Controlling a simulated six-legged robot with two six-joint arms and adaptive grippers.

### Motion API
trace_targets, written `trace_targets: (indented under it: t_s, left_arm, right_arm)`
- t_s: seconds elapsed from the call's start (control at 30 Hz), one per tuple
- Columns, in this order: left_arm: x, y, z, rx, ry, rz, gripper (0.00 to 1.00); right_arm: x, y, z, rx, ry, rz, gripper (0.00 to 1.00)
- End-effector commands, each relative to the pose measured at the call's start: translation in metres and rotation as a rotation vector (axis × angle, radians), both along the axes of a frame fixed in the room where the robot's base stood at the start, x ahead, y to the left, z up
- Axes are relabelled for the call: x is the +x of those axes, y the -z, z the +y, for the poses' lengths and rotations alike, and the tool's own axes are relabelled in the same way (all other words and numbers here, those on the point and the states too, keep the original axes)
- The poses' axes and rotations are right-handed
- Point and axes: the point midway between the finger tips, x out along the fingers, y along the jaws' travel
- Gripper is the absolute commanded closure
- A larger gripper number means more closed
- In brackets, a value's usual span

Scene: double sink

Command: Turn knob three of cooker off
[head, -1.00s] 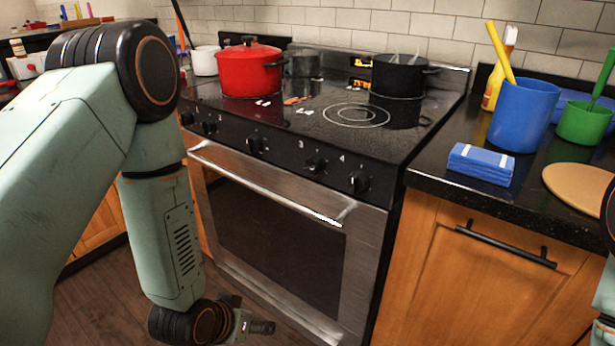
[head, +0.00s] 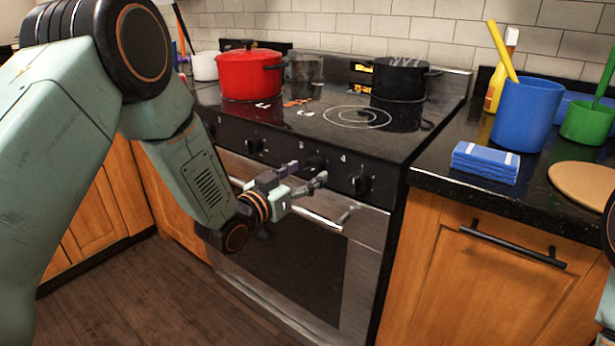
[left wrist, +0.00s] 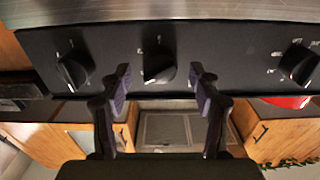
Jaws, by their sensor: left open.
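Knob three (head: 316,161) is a black round knob on the cooker's (head: 285,240) dark front panel, beside the printed 3. My left gripper (head: 306,175) is open in front of it and partly covers it. In the left wrist view knob three (left wrist: 158,65) lies in the middle, and the two fingers of the left gripper (left wrist: 160,72) stand apart, one to each side of it. I see no finger closed on the knob. Knob four (head: 362,184) is to its right in the head view. My right gripper is out of view.
The oven handle (head: 343,218) runs below the panel, close under my left gripper. A red pot (head: 250,76) and a black pot (head: 397,79) stand on the cooktop. Blue cloths (head: 485,162) and a blue cup (head: 524,115) are on the right counter.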

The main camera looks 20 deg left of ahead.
Motion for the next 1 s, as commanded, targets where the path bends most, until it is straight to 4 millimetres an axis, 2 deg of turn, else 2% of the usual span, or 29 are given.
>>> trace_targets:
  t_s: [0.17, 0.47, 1.0]
  left_arm:
    - [0.0124, 0.0005, -0.0051, 0.0, 0.001, 0.0, 0.38]
    - [0.014, 0.0001, -0.0053, -0.001, -0.001, 0.001, 0.39]
    - [0.0138, 0.0002, -0.0051, -0.001, -0.001, 0.001, 0.84]
  right_arm:
    - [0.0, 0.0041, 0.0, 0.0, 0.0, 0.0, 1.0]
    - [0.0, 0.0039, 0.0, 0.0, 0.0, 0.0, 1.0]
    - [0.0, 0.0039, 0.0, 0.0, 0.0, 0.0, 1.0]
